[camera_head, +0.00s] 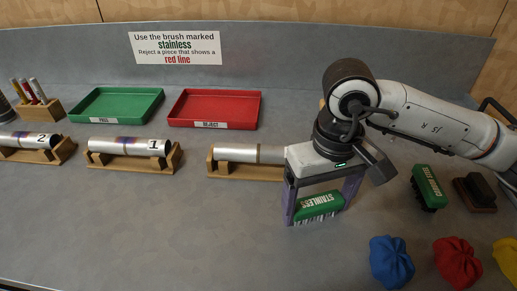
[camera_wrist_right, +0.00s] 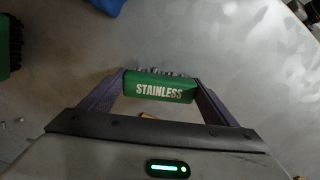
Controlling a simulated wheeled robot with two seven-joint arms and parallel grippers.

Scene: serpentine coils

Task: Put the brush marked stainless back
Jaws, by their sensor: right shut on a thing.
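The green brush marked STAINLESS (camera_head: 319,205) is between the fingers of my right gripper (camera_head: 322,200), in front of the right-hand cradle. Its pale bristles point down; I cannot tell whether they touch the bench. In the right wrist view the same brush (camera_wrist_right: 160,87) spans both purple fingers of my right gripper (camera_wrist_right: 160,90), its label readable. A second green brush (camera_head: 428,186) lies to the right on the bench; its label is too small to read surely. My left gripper is not in view.
A dark block-like brush (camera_head: 475,192) lies at the right. Blue (camera_head: 391,262), red (camera_head: 457,262) and yellow (camera_head: 506,258) cloths lie in front. A tube (camera_head: 240,153) rests in a wooden cradle beside my gripper. Green (camera_head: 117,104) and red (camera_head: 214,107) trays stand behind. The front middle is clear.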

